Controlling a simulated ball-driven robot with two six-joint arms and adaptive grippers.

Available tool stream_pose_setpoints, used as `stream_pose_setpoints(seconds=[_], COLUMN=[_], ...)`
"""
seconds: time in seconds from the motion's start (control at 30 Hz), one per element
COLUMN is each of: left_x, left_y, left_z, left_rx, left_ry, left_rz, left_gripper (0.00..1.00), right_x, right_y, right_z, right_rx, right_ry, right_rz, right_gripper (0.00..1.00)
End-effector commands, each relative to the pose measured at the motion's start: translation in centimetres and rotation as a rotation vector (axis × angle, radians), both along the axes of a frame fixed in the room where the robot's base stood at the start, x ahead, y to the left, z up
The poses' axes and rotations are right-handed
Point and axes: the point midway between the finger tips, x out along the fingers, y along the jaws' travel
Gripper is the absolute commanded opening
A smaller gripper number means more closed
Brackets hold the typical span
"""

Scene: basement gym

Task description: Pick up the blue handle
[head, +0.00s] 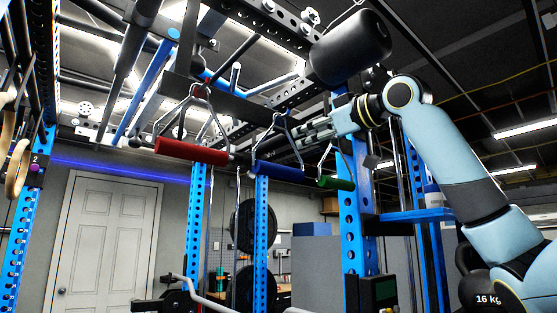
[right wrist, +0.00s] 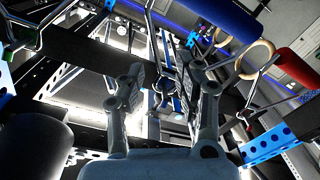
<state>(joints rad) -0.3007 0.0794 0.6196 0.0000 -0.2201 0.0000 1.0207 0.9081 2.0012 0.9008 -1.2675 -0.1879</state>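The blue handle (head: 277,171) hangs from a metal stirrup below a dark beam, between the red handle (head: 190,151) and the green handle (head: 336,183). In the right wrist view the blue handle (right wrist: 228,18) shows at the upper right, beyond the fingers and off to one side. My right gripper (head: 303,138) reaches in from the right, just above and right of the blue handle in the head view. In the right wrist view its two fingers (right wrist: 163,82) stand apart with nothing visibly held between them. My left gripper is in neither view.
A black padded cylinder (head: 350,47) sits just above my right wrist. A blue perforated upright (head: 357,220) stands below it. Rings (head: 17,170) hang at the far left. A white door (head: 105,240) is in the back. Metal hangers and beams crowd the gripper.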

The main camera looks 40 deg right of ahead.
Motion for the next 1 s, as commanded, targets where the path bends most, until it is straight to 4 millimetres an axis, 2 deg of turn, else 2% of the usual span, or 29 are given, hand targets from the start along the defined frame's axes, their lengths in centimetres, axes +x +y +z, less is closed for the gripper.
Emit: stream_pose_setpoints(seconds=[0.27,0.4,0.67,0.93,1.0], left_x=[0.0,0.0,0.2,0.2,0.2], left_y=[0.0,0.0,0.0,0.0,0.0], left_z=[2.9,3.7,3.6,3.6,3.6], left_rx=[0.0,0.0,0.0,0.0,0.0], left_ry=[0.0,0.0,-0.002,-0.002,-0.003], left_rz=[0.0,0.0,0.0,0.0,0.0], left_gripper=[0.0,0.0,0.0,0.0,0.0], right_x=[3.4,5.1,5.4,5.4,5.4], right_y=[0.6,0.8,0.8,0.8,0.8], right_z=[0.3,0.1,-0.2,-0.2,-0.2], right_rx=[0.004,0.002,-0.001,-0.001,-0.001], right_ry=[0.004,0.002,0.0,0.0,0.0], right_rz=[0.002,0.0,-0.001,-0.001,-0.001], right_gripper=[0.34,0.34,0.34,0.01,0.0])
